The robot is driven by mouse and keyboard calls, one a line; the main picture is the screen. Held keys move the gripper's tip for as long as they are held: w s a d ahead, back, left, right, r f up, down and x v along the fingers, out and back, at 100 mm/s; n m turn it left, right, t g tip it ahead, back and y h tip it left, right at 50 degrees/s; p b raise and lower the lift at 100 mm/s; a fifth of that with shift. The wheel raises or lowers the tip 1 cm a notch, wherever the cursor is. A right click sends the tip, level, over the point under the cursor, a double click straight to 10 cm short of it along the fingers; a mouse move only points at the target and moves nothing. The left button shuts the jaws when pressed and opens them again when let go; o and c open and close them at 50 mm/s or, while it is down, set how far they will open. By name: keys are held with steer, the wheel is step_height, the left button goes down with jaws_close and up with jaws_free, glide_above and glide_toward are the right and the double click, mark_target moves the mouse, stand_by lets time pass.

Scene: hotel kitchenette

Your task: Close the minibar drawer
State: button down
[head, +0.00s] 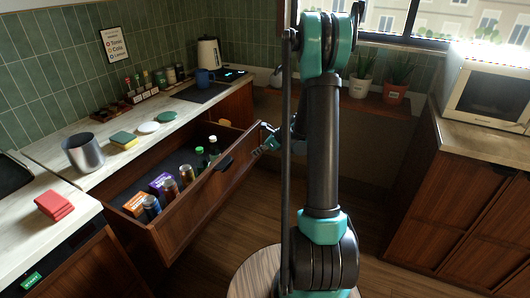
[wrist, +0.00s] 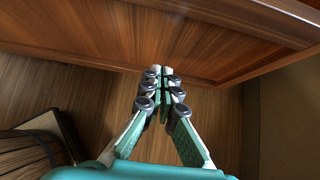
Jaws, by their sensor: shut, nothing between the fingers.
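Inside stand cans (head: 171,190), green-and-dark bottles (head: 200,160), an orange box (head: 135,204) and a purple box (head: 160,184). My gripper (head: 262,146) is just outside the drawer front, near its far end. In the wrist view my gripper (wrist: 163,88) is shut and empty, fingertips together by the lower edge of a wooden panel (wrist: 130,45). I cannot tell whether they touch it.
A round wooden stool (head: 250,278) stands in front. A microwave (head: 487,88) sits on the right cabinet.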

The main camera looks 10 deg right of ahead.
steer(key=shift+w+a, duration=0.45)
steer(key=shift+a, duration=0.1)
steer(key=shift+a, duration=0.1)
steer(key=w+a, duration=0.6)
steer(key=a, duration=0.2)
steer(key=w+a, duration=0.6)
steer(key=a, duration=0.2)
steer(key=w+a, duration=0.7)
steer(key=a, duration=0.1)
steer(key=shift+a, duration=0.15)
steer(key=shift+w+a, duration=0.35)
steer(key=shift+a, duration=0.1)
steer(key=shift+a+r, duration=0.1)
